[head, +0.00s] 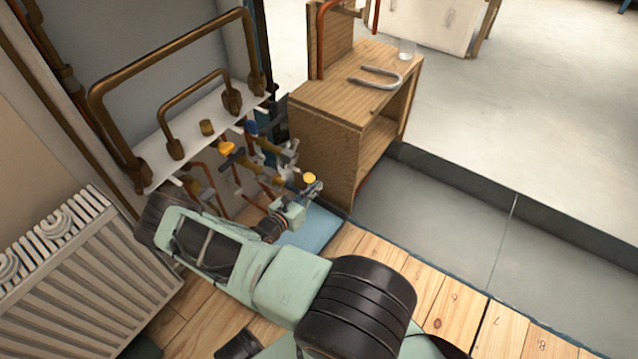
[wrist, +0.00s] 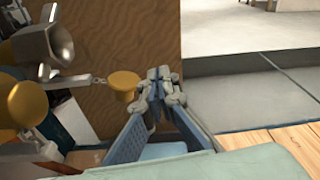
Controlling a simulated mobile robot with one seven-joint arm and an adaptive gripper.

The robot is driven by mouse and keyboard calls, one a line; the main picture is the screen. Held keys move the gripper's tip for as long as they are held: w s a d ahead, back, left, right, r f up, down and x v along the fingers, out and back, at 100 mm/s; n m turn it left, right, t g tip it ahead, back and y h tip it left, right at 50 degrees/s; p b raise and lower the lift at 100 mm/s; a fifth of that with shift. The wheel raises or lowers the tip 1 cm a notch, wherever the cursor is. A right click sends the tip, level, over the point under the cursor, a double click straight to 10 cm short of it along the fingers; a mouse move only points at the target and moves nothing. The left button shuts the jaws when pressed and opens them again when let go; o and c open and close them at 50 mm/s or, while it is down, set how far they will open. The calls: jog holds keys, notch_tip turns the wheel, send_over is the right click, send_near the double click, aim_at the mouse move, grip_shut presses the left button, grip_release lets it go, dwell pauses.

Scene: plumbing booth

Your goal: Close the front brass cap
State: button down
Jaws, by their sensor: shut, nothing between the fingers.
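A round brass cap (wrist: 124,82) hangs out at the end of a small chain or link in the wrist view, just left of my fingertips. It also shows in the head view as a yellow disc (head: 309,178). A grey flared metal fitting (wrist: 48,42) with an open mouth is up and left of it. A second, larger-looking brass piece (wrist: 26,104) is at the left edge. My gripper (wrist: 162,76) is shut and empty, its tips beside the cap's right side. I cannot tell whether they touch it.
A wooden cabinet (head: 325,138) stands close behind the gripper. Copper pipes (head: 165,62) and several valves, including a blue handle (head: 251,128), crowd the left. A white radiator (head: 68,270) is at lower left. The grey floor (head: 430,210) at right is clear.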

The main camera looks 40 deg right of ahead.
jog(key=w+p+v, duration=0.1)
jog(key=v, duration=0.7)
jog(key=shift+a+f, duration=0.15)
jog(key=shift+a, duration=0.25)
